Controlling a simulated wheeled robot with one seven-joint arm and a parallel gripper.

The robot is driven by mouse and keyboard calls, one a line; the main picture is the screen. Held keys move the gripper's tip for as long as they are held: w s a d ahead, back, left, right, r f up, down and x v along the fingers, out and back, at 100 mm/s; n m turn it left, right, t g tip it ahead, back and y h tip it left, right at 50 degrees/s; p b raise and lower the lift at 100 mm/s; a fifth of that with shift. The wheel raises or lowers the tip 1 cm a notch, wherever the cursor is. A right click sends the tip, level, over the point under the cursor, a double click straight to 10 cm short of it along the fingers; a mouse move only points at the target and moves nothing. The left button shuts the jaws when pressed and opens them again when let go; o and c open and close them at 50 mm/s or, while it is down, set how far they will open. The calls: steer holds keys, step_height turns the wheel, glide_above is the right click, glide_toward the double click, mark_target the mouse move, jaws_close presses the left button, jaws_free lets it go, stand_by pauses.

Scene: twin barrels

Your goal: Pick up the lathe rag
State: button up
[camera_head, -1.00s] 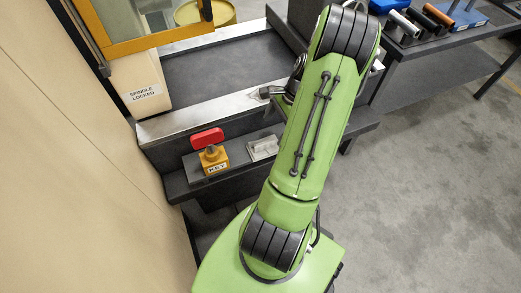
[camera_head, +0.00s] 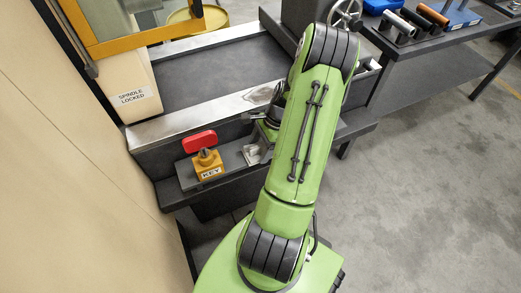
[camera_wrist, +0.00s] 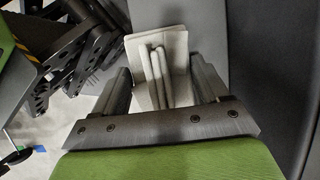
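The lathe rag (camera_head: 252,154) is a pale, off-white folded cloth on the dark ledge, right of the yellow key block. In the wrist view the rag (camera_wrist: 172,45) lies folded on a flat pad or surface, with raised folds along its middle. My gripper (camera_wrist: 160,82) is open, with one dark finger to each side of the rag's near part. No finger visibly presses on it. In the head view my gripper (camera_head: 266,128) is just above and right of the rag, and my arm hides much of it.
A yellow key block (camera_head: 208,166) with a red key (camera_head: 199,141) stands left of the rag. The machine's metal edge (camera_head: 200,118) runs behind the ledge. A bench (camera_head: 420,62) with rollers is at the upper right. Open floor (camera_head: 430,200) lies to the right.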

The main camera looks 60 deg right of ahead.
mark_target(260, 145)
steer(key=c, duration=0.4)
step_height(260, 145, up, 10)
steer(key=p, duration=0.4)
steer(key=shift+r, duration=0.1)
steer(key=o, duration=0.5)
steer(key=c, duration=0.4)
steer(key=shift+o, duration=0.2)
